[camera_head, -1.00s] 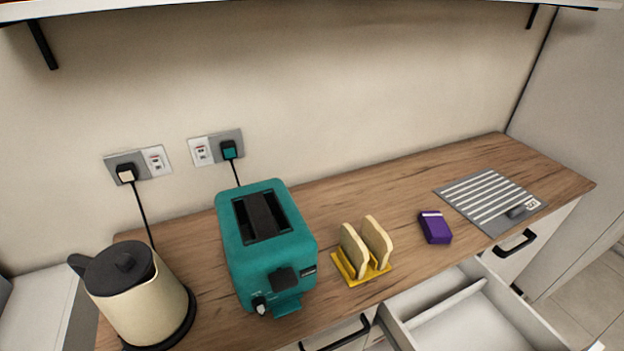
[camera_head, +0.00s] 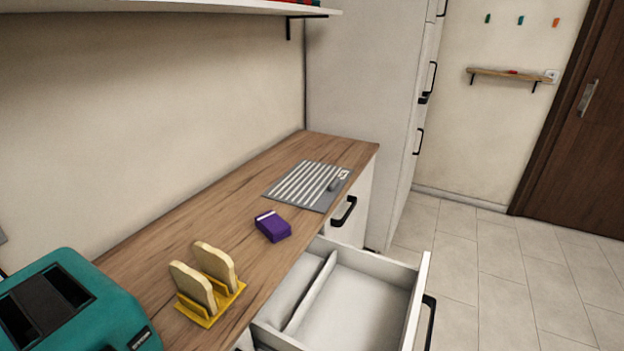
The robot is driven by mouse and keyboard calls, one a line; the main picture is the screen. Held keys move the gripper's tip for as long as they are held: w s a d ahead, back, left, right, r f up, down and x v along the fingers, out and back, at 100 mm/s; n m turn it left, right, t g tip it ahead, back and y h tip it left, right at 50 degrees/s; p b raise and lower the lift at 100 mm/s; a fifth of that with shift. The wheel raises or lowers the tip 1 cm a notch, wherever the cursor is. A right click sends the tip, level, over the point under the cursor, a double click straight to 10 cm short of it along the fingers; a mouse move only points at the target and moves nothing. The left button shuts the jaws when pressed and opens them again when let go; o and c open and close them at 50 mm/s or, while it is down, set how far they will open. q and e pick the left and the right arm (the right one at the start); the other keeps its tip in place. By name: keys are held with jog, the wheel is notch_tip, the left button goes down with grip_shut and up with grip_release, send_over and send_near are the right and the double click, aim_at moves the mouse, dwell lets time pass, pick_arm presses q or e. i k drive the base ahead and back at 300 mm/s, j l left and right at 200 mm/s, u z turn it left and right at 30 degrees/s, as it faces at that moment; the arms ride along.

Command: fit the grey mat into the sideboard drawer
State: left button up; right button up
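The grey mat (camera_head: 318,203) with white stripes lies flat on the wooden worktop, near its far right end. A small dark grey object and a white label sit at its right side. The sideboard drawer (camera_head: 417,308) stands pulled open below the worktop's front edge. It looks empty, with a thin divider (camera_head: 311,292) splitting it into a narrow left and a wider right compartment. Neither of my grippers is in view.
A purple box (camera_head: 272,226) lies on the worktop (camera_head: 190,222) close to the mat. A yellow rack (camera_head: 206,317) with two bread slices (camera_head: 214,263) and a teal toaster (camera_head: 75,305) stand nearer. Tall white cabinets (camera_head: 372,90) stand beyond. The tiled floor (camera_head: 510,270) at right is clear.

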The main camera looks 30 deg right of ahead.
aim_at(337, 295)
jog(key=k+l+z, duration=0.1)
jog(key=z, duration=0.85)
jog(key=l+z, duration=0.35)
jog(key=z, duration=0.15)
